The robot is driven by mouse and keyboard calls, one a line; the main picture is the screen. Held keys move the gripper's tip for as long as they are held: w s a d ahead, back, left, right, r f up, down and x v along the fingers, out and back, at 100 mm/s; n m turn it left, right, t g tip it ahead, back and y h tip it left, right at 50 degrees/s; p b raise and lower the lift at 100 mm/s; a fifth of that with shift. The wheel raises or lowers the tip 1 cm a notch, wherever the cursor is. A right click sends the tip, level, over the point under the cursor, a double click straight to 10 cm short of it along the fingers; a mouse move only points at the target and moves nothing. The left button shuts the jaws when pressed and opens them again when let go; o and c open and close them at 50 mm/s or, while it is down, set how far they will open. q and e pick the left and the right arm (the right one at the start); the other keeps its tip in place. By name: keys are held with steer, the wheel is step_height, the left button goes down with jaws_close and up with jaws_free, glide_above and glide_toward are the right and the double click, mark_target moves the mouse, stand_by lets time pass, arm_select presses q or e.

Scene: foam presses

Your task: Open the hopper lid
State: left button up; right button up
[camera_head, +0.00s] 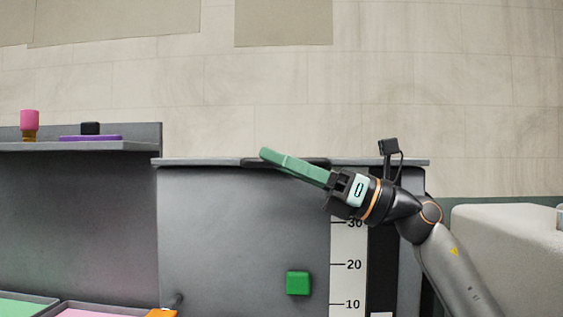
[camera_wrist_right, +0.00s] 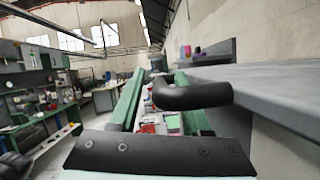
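The hopper's grey front (camera_head: 230,230) stands in the middle of the head view, with a thin grey lid edge (camera_head: 200,161) along its top. The lid looks flat, seen nearly edge-on. In the right wrist view a grey slab (camera_wrist_right: 275,85), seemingly the lid, runs along the right. A black bent bar (camera_wrist_right: 195,95), seemingly its handle, crosses in front of the right green finger. My right gripper (camera_head: 290,165) reaches left along the lid edge. Its green fingers (camera_wrist_right: 155,100) are apart; I cannot tell whether they touch the bar. My left gripper is out of view.
A scale strip (camera_head: 350,265) and a green square (camera_head: 298,283) are on the hopper front. A shelf (camera_head: 80,146) at left holds a pink-topped item (camera_head: 30,122) and a purple piece (camera_head: 90,138). A pale rounded body (camera_head: 505,250) stands at right.

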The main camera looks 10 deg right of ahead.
jaws_close()
stand_by(1.2)
